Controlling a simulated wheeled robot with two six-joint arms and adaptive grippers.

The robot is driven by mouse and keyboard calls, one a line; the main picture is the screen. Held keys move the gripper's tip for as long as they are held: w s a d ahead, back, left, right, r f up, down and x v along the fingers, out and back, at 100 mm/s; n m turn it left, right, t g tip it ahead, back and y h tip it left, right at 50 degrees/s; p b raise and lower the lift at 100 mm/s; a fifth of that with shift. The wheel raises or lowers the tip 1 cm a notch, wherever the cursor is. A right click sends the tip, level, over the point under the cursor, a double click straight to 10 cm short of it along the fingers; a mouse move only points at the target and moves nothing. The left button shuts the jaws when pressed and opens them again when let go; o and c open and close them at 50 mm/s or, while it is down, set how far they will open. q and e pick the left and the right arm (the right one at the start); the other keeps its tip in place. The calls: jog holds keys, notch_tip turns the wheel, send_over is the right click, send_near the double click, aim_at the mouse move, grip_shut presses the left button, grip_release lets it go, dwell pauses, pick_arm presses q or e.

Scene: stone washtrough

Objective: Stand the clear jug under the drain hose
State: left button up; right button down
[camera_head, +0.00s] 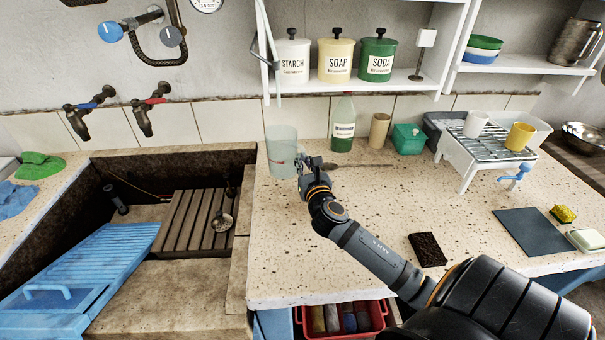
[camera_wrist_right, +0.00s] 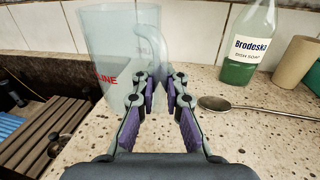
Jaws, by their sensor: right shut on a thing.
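The clear jug (camera_head: 281,148) stands upright on the speckled stone counter, just right of the trough, and looks empty. My right gripper (camera_head: 304,166) is at the jug's right side. In the right wrist view, its purple-padded fingers (camera_wrist_right: 155,82) are shut on the handle of the jug (camera_wrist_right: 108,50), which has red lettering on its left. A dark hose (camera_head: 160,55) loops on the wall above the trough. A thin brownish line (camera_head: 137,186) runs inside the trough (camera_head: 165,153); I cannot tell which is the drain hose. My left gripper is not in view.
A green soap bottle (camera_head: 343,125), a tan cylinder (camera_head: 379,130) and a spoon (camera_wrist_right: 216,103) are right of the jug. A white rack (camera_head: 486,147) stands farther right. A slatted board (camera_head: 190,222) and a blue washboard (camera_head: 100,262) lie in the trough.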

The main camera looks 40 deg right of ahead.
jog(key=shift+w+d+f, duration=0.15)
jog(key=shift+w+f, duration=0.1)
jog(key=shift+f, duration=0.2)
jog(key=shift+f+b, duration=0.55)
jog(key=shift+f, duration=0.95)
jog(key=shift+f, duration=0.1)
jog(key=shift+f, duration=0.15)
jog(key=c, duration=1.4)
grip_release()
